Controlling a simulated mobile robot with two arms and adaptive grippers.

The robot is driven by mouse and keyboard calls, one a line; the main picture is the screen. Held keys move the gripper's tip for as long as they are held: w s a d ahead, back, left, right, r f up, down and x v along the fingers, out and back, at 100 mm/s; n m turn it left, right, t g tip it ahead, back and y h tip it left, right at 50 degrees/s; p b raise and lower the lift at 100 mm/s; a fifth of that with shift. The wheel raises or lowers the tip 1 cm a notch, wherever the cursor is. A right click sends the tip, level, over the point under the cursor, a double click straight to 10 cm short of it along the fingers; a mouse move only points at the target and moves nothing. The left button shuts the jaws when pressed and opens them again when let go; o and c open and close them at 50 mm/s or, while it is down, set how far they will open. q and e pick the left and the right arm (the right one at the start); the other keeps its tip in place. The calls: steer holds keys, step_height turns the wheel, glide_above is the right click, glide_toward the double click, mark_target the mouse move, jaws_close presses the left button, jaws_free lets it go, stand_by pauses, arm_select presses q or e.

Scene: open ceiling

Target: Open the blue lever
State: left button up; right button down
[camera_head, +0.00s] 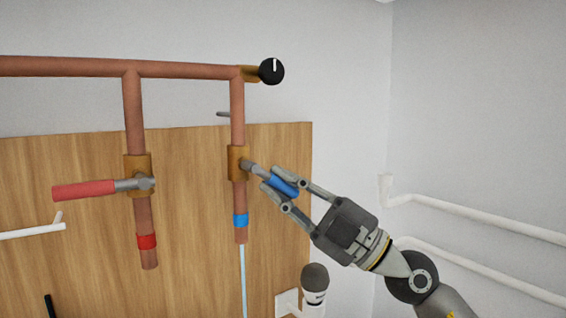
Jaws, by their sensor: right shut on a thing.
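The blue lever (286,186) is a blue handle on a grey stem, fixed to a brass valve (237,163) on the right vertical copper pipe. It points right and slightly down from the valve. My right gripper (277,184) is shut on the blue handle, with one finger above and one below it. A blue band (240,220) marks the pipe below the valve. A thin pale-blue stream (244,280) runs straight down from the pipe's open end. My left gripper is not in view.
A red lever (85,190) points left from the valve on the left copper pipe (134,105). A black knob (271,71) sits at the top pipe's right end. A wooden board (190,200) is behind. White pipes (470,220) run along the right wall.

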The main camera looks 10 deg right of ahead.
mark_target(240, 213)
steer(key=shift+s+a+f+m+t+p, duration=0.1)
steer(key=shift+a+m+t+p, duration=0.15)
steer(key=shift+m+t+p, duration=0.7)
steer(key=shift+a+f+m+t+p, duration=0.15)
steer(key=shift+m+t+p, duration=0.1)
steer(key=shift+m+p, duration=0.4)
steer(key=shift+s+a+f+m+t+h+p, duration=0.1)
steer(key=shift+f+m+t+h+p, duration=0.15)
steer(key=shift+m+t, duration=0.25)
steer(key=shift+s+a+f+m+t+h+p, duration=0.1)
steer(key=shift+m+t+h, duration=0.3)
steer(key=shift+m, duration=0.2)
steer(key=shift+f, duration=0.1)
steer(key=shift+s+a+f+m+t+h, duration=0.15)
steer(key=shift+a+m+t+h, duration=0.1)
steer(key=shift+m+t+h, duration=0.85)
steer(key=shift+a+f+m+t+h, duration=0.15)
steer(key=shift+a+m+t+h, duration=0.2)
steer(key=shift+m+t, duration=0.8)
steer(key=shift+s+a+f+m+t+h, duration=0.15)
steer(key=shift+m+t+h, duration=0.55)
steer(key=shift+m, duration=0.95)
steer(key=shift+h, duration=0.3)
